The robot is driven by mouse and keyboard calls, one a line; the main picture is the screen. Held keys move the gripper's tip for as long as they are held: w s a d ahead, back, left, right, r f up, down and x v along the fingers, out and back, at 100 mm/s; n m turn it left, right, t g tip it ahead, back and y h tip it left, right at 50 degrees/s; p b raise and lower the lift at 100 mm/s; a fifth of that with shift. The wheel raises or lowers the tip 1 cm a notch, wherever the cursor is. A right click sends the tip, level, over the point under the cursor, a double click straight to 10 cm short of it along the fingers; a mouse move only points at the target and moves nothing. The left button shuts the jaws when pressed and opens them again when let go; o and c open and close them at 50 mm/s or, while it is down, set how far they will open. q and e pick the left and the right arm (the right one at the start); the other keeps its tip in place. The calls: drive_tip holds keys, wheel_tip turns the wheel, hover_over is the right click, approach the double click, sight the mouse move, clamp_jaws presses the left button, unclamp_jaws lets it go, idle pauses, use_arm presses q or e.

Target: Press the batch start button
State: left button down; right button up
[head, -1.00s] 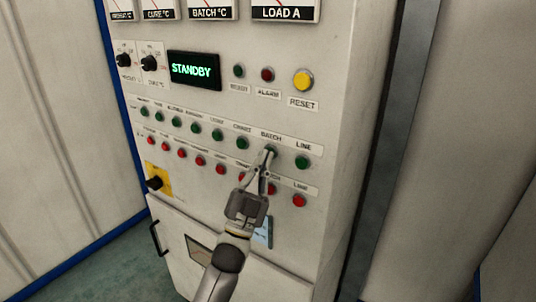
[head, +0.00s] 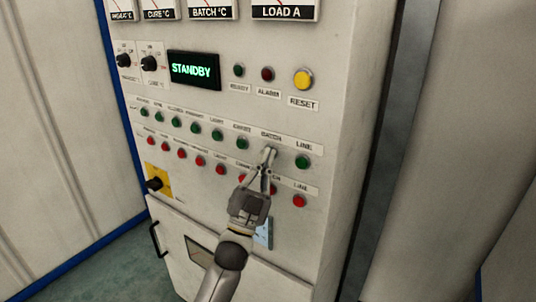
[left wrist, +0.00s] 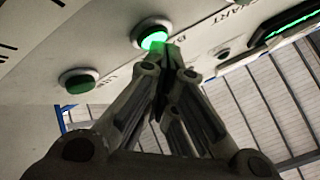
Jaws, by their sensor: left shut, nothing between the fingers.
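The batch start button is a green button in the upper green row, under the BATCH label; in the head view my left fingertips cover it. In the left wrist view the batch start button (left wrist: 150,34) shows a white rim and a bright green glow. My left gripper (head: 269,151) is shut and empty, with its tips at this button. In the left wrist view the fingertips (left wrist: 168,48) overlap the button's edge; I cannot tell whether they press it. My right gripper is not in view.
The green LINE button (head: 302,162) is just right of my fingertips, with a red LINE button (head: 299,201) below. The display (head: 194,70) reads STANDBY. A yellow RESET button (head: 303,79) is higher up. A black door handle (head: 158,239) sticks out at lower left.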

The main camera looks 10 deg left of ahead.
use_arm(q)
drive_tip(key=shift+s+a+p, duration=0.3)
drive_tip(key=shift+s+p, duration=0.05)
drive_tip(key=shift+s, duration=0.5)
drive_tip(key=s, duration=0.1)
drive_tip(key=s+a+p, duration=0.1)
drive_tip(key=s, duration=0.2)
drive_tip(key=shift+s+a+p, duration=0.3)
drive_tip(key=shift+a+p, duration=0.05)
drive_tip(key=shift+p, duration=0.05)
